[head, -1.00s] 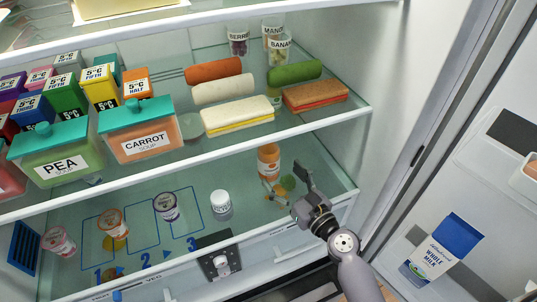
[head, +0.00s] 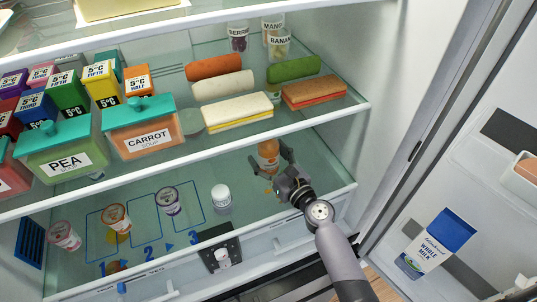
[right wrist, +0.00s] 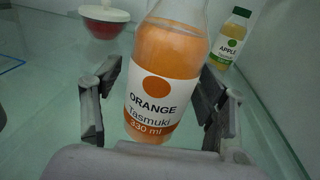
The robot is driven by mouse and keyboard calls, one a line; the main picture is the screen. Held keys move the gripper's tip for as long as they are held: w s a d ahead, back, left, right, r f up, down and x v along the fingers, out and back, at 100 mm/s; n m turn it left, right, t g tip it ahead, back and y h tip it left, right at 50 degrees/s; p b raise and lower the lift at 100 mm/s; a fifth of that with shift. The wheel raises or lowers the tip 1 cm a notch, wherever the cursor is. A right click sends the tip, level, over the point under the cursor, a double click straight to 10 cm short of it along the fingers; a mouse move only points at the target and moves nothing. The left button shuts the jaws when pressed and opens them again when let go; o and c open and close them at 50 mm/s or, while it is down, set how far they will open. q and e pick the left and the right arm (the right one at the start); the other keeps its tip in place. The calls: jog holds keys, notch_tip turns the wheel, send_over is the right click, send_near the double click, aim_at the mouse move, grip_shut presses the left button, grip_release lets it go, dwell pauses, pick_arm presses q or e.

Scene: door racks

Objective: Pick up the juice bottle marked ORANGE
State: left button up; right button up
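The juice bottle marked ORANGE (head: 268,153) stands on the lower glass shelf toward the right; its label also faces the right wrist view (right wrist: 155,100). My right gripper (head: 277,168) is at the bottle, just in front of it. In the right wrist view its two fingers (right wrist: 160,75) stand one on each side of the bottle, spread, with a narrow gap visible at the left; whether the right finger touches cannot be told. The bottle looks slightly tilted in that view. My left gripper is not in view.
A green-labelled APPLE bottle (right wrist: 231,42) stands behind to the right, and a red bowl with a white lid (right wrist: 103,18) behind to the left. The upper shelf edge (head: 230,140) runs above the bottle. A white tub (head: 221,197) and several cups stand left on the lower shelf.

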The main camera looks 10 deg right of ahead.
jog(key=shift+w, duration=0.1)
jog(key=c, duration=0.5)
grip_shut()
